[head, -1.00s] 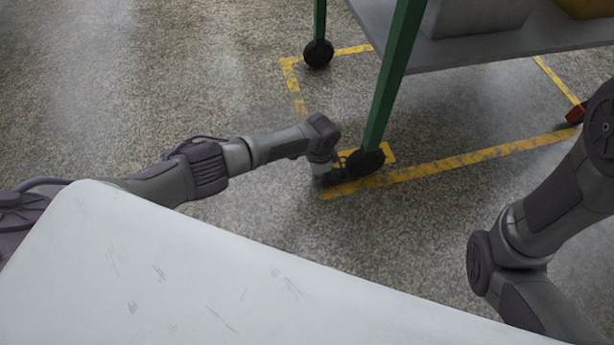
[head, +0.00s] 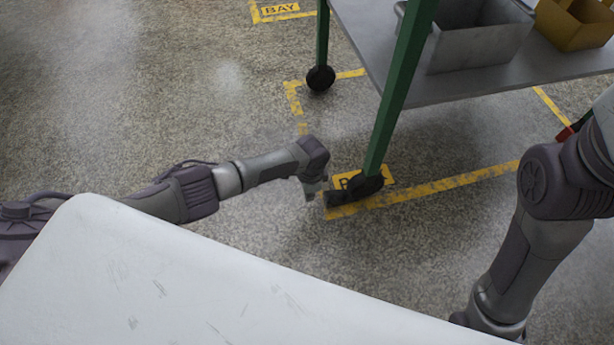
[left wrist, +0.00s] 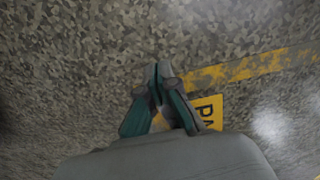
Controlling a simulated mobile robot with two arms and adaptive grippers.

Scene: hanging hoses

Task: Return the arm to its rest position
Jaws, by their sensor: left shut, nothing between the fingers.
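My left arm (head: 185,195) reaches in from the left of the head view, beyond the far edge of my white body top. My left gripper (head: 309,192) hangs from its end, pointing down at the floor beside the cart's near wheel. In the left wrist view the two fingers of the left gripper (left wrist: 158,88) meet at their tips, with nothing between them. Floor and a yellow marking lie beyond them. My right arm (head: 525,240) shows at the right of the head view. Its gripper is outside the picture.
A cart with green legs (head: 400,85) and a grey shelf (head: 480,85) stands at upper right. The shelf bears a grey bin (head: 470,50) and a yellow bin (head: 575,28). Its black near wheel (head: 362,187) is close to the left gripper. The speckled floor (head: 150,90) at left is clear.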

